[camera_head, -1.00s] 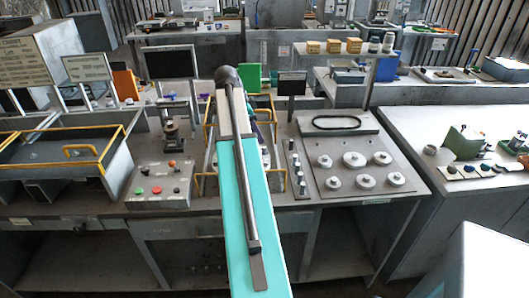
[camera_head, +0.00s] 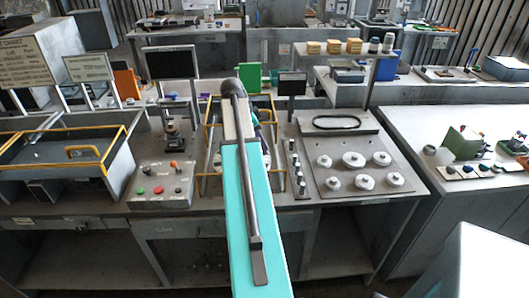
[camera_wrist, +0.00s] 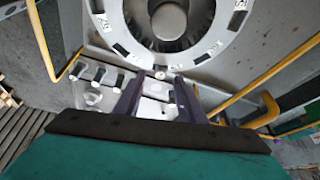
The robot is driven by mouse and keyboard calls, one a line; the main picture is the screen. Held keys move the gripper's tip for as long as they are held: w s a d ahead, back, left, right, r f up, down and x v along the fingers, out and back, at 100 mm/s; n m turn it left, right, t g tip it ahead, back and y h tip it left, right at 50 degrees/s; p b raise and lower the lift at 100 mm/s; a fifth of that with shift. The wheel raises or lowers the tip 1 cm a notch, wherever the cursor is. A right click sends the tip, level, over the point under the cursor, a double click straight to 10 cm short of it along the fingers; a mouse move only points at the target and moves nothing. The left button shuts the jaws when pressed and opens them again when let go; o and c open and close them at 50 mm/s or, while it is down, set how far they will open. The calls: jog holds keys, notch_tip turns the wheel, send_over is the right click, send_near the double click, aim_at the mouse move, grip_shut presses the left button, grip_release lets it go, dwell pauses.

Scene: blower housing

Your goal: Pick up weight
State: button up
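My gripper (camera_wrist: 160,82) shows two dark purple fingers in the wrist view. They are apart, with nothing visibly clamped between them. A small pale round knob lies near the fingertips, above a light plate with slots. I cannot tell whether it is the weight. A grey ring-shaped housing (camera_wrist: 170,22) with dark slots fills the top of that view. In the head view my arm covers most of the gripper and the housing. Several pale round discs (camera_head: 354,159) sit on a grey panel (camera_head: 340,190) to the right; I cannot tell which thing is the weight.
Yellow rails (camera_wrist: 305,48) flank the housing. A strip with small knobs (camera_head: 297,165) lies right of my arm. A button box (camera_head: 160,190) and a dark screen (camera_head: 171,62) stand to the left. A small dark sign (camera_head: 292,83) stands behind the bench.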

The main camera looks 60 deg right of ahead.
jog(key=shift+p+x, duration=0.55)
jog(key=shift+x, duration=1.05)
grip_shut()
